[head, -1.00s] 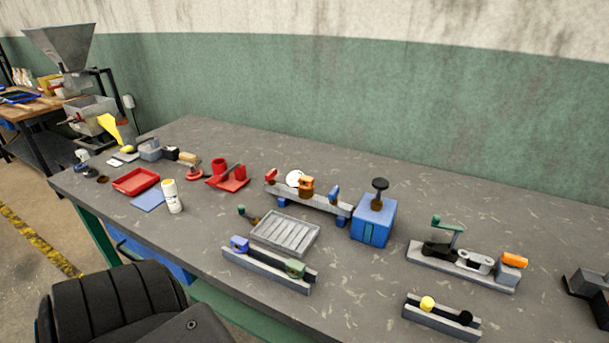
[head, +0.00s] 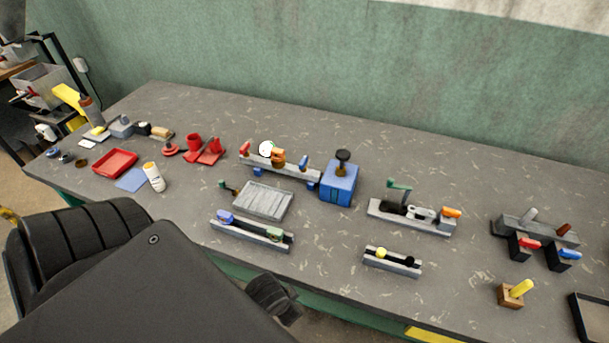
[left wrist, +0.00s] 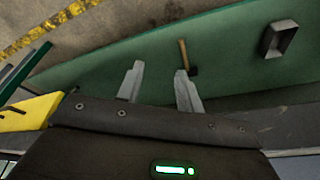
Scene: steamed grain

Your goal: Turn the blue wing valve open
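One blue lever (head: 569,253) sits beside a red one on a grey block with dark fittings at the right of the bench. Another blue handle (head: 304,163) stands at the right end of a grey rail with red and orange parts. I cannot tell for sure which is the wing valve, or how far either is turned. My left gripper (left wrist: 160,68) is open and empty in the left wrist view, its two pale fingers apart, away from the bench-top fixtures. My right gripper is not in view.
A blue box with a black knob (head: 339,182), a grey ribbed tray (head: 263,200) and a fixture with a green crank (head: 410,214) stand mid-bench. A wooden block with a yellow peg (head: 512,294) is near the front right. The back of the bench is clear.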

